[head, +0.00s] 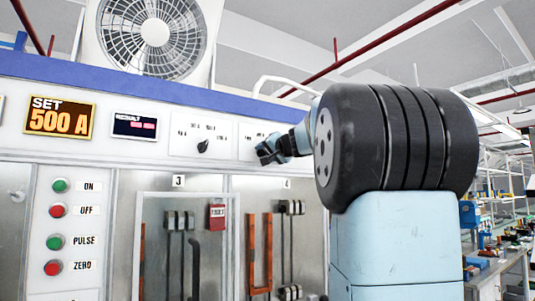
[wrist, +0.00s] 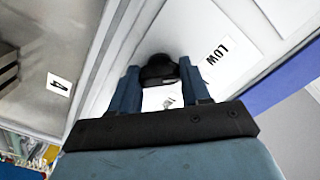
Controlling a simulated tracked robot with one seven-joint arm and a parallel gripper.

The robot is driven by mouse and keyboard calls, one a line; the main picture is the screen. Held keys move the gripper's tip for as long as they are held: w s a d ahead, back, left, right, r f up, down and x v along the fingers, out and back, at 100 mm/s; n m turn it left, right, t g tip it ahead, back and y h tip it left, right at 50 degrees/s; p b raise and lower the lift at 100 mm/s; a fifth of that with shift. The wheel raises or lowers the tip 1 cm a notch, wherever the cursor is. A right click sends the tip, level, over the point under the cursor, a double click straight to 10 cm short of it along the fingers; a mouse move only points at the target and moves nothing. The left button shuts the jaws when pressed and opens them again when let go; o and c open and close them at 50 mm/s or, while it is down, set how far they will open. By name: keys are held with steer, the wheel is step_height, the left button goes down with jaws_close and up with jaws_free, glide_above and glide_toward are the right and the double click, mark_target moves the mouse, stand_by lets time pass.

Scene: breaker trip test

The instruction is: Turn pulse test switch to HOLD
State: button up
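A switch plate (head: 248,135) is at the upper middle of the panel in the head view, partly hidden by my gripper (head: 267,151). In the wrist view its black knob (wrist: 158,69) sits between the two blue fingertips of my gripper (wrist: 159,78). The fingers stand apart with the knob spanning nearly the whole gap. I cannot tell whether they press on it. A second switch plate with a black knob (head: 203,146) is to the left in the head view. Its small labels are unreadable, and "HOLD" is not legible anywhere.
A "SET 500 A" display (head: 59,118) and a result display (head: 135,126) are to the left. ON, OFF, PULSE and ZERO buttons (head: 57,226) are below them. Bays 3 and 4, with a red tag (head: 217,217), are under the switches. A fan (head: 152,32) is above.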

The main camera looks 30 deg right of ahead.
steer(key=shift+d, duration=0.15)
steer(key=c, duration=0.5)
steer(key=shift+o, duration=0.2)
steer(key=shift+f+m, duration=0.1)
steer(key=shift+m, duration=0.2)
steer(key=m, duration=0.4)
steer(key=shift+f+m, duration=0.1)
steer(key=shift+m, duration=1.9)
steer(key=shift+f, duration=0.1)
steer(key=o, duration=0.8)
steer(key=shift+o, duration=1.3)
steer(key=shift+r, duration=0.2)
